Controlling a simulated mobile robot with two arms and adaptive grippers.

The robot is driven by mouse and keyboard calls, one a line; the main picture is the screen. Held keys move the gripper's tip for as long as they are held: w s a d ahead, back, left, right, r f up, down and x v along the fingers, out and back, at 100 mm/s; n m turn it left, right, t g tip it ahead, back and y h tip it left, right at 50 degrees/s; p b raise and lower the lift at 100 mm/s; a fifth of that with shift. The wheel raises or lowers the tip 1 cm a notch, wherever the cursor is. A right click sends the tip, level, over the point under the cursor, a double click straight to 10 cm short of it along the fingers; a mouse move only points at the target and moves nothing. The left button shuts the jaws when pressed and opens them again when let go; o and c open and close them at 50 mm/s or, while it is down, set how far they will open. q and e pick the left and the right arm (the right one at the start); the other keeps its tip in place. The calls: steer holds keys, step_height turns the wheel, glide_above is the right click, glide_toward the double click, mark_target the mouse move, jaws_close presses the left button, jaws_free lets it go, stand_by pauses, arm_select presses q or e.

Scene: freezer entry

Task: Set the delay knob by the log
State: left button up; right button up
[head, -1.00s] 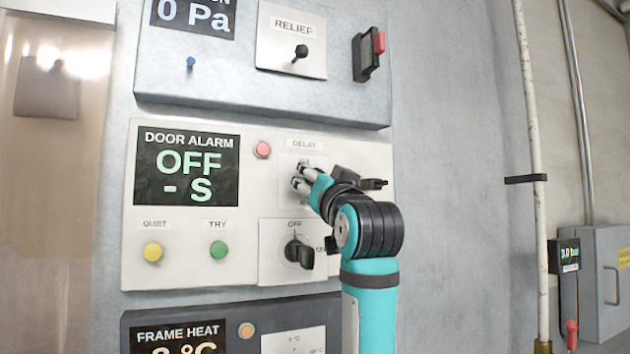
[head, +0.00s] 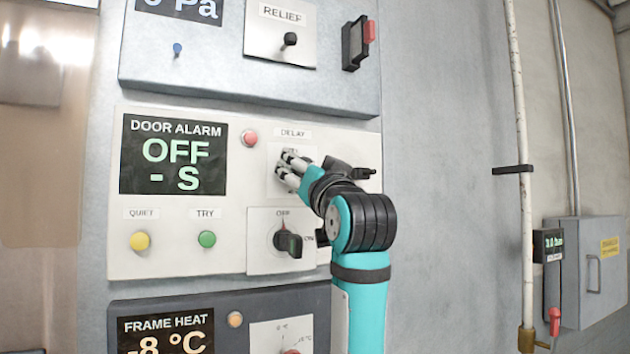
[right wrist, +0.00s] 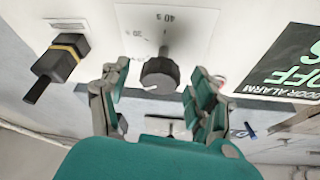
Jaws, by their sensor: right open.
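The delay knob (right wrist: 160,75) is a dark round knob on a white plate in the right wrist view, with upside-down "20 s" and "40 s" marks near it. My right gripper (right wrist: 158,90) is open, its fingers on either side of the knob; I cannot tell whether they touch it. In the head view my right gripper (head: 287,168) is at the plate under the DELAY label (head: 293,132) and hides most of the knob. The door alarm display (head: 172,155) reads "OFF" and "- S". My left gripper is not in view. No log is visible.
Below the delay plate is a black rotary switch (head: 288,240) marked OFF. A black handle with a yellow band (right wrist: 62,57) sticks out beside the knob. Red (head: 249,138), yellow (head: 140,240) and green (head: 207,239) buttons are nearby. A pipe (head: 521,180) stands to the right.

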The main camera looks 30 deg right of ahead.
steer(key=v, duration=1)
steer(key=shift+s, duration=0.4)
